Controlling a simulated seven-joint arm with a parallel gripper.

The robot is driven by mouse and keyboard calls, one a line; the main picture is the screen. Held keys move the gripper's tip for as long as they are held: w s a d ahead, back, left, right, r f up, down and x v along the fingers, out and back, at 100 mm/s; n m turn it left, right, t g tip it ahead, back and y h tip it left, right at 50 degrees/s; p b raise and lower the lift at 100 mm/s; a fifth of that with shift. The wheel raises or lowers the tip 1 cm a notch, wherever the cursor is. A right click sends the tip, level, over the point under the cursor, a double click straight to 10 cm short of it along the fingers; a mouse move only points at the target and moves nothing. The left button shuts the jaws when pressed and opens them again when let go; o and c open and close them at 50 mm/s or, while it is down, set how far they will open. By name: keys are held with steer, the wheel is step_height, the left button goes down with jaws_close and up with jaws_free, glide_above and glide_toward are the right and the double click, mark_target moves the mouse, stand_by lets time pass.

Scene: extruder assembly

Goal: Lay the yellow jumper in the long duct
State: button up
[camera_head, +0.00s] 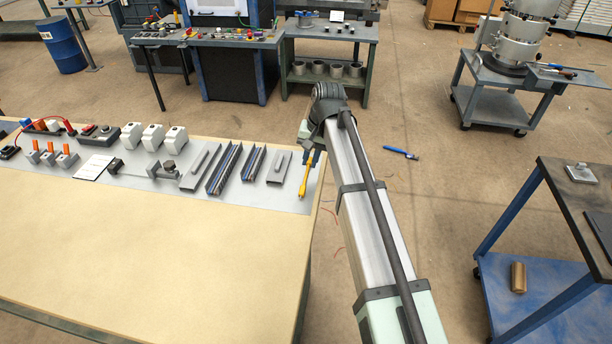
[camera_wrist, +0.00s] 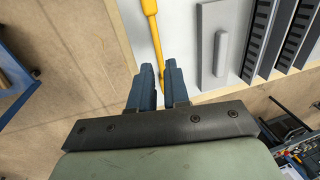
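A long, thin yellow piece (camera_head: 307,174), the only yellow thing on the bench, lies at the right end of the grey mat; I cannot tell for sure that it is the jumper. In the wrist view it (camera_wrist: 152,22) is thick at the top and narrows to a thin end by my fingers. My gripper (camera_wrist: 160,78) has its two blue fingers apart, with a narrow gap that the thin end seems to run into; no grip shows. In the head view my arm hides most of the gripper. The long duct (camera_head: 224,168) is a slotted dark channel left of it, beside a shorter one (camera_head: 253,163).
Flat grey pieces (camera_head: 200,167) (camera_head: 280,167) lie on either side of the ducts. White boxes (camera_head: 152,136), a clamp-like part (camera_head: 168,165) and orange-tipped blocks (camera_head: 49,152) stand further left. The front of the wooden bench (camera_head: 150,260) is clear.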

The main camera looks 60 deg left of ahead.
mark_target(307, 173)
steer(key=f, duration=0.4)
steer(key=shift+s+a+f, duration=0.1)
steer(key=shift+s+a, duration=0.15)
steer(key=shift+c, duration=0.2)
jaws_close()
